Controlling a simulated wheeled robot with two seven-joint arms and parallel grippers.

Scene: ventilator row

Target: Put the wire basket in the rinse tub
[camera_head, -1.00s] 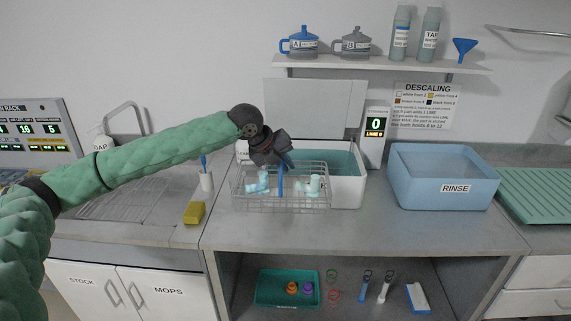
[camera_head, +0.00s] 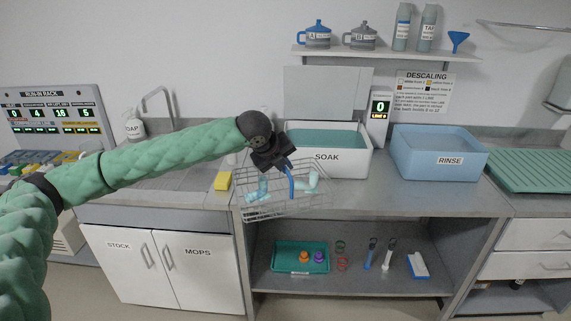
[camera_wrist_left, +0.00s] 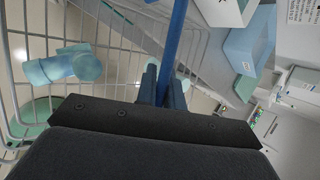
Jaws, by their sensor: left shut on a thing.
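My left gripper (camera_head: 285,168) is shut on the blue handle of the wire basket (camera_head: 262,208). The basket hangs in front of the white SOAK tub and is tilted a little in the head view. It holds light-blue elbow-shaped parts (camera_head: 258,190). The wrist view shows the basket wires (camera_wrist_left: 120,42) and the blue handle between the fingers (camera_wrist_left: 162,88), with one light-blue part (camera_wrist_left: 65,66) inside. The blue rinse tub (camera_head: 437,168), marked RINSE, stands on the counter to the right, apart from the basket. My right gripper is not in view.
The SOAK tub (camera_head: 345,162) stands behind the basket, with a display post (camera_head: 380,120) between it and the rinse tub. A green ribbed drainer (camera_head: 540,172) is at right. Counter before the rinse tub is clear.

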